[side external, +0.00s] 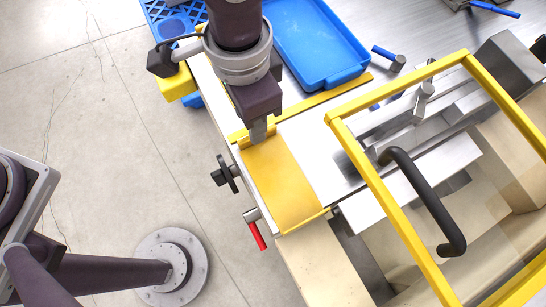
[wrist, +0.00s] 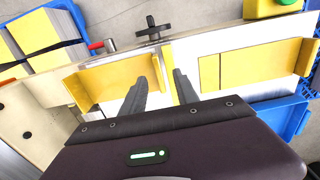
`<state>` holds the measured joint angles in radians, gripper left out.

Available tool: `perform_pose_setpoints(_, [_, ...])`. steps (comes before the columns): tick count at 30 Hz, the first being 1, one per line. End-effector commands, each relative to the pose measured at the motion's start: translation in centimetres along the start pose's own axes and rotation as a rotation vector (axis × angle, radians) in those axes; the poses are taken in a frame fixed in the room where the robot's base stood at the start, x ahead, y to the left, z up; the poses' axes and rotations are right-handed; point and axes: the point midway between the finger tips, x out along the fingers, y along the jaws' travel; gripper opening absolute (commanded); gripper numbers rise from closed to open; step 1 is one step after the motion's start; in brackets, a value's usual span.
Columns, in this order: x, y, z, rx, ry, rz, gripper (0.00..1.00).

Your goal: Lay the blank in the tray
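The yellow blank (side external: 284,182) lies on the pale bench beside the press, with a turned-up edge at each end. It also shows in the wrist view (wrist: 112,80). My gripper (side external: 260,134) points down at the blank's upper end. In the wrist view its two dark fingers (wrist: 163,75) stand apart, with a gap at the tips. The turned-up edge shows between them; I cannot tell whether either finger touches it. The blue tray (side external: 350,76) stands beyond my gripper and looks empty in the part that shows.
A yellow-framed guard (side external: 376,195) with a black handle (side external: 424,195) covers the press at right. A yellow rail (side external: 325,96) crosses the bench before the tray. A black knob (side external: 226,175) and red lever (side external: 257,236) stick out at left. Strapped yellow stacks (wrist: 35,32) lie farther off.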

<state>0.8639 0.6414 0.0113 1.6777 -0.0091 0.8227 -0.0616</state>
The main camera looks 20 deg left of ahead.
Motion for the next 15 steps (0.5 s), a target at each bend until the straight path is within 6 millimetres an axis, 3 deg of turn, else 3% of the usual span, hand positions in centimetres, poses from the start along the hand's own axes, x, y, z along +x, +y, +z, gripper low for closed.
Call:
perform_pose_setpoints(6, [3.8, 0.3, 0.0, -0.001, -0.002, -0.001, 0.36])
perform_pose_setpoints(14, [4.2, 0.3, -0.1, -0.002, 0.001, 0.000, 0.36])
perform_pose_setpoints(15, [4.2, 0.3, -0.1, -0.002, 0.001, 0.000, 0.28])
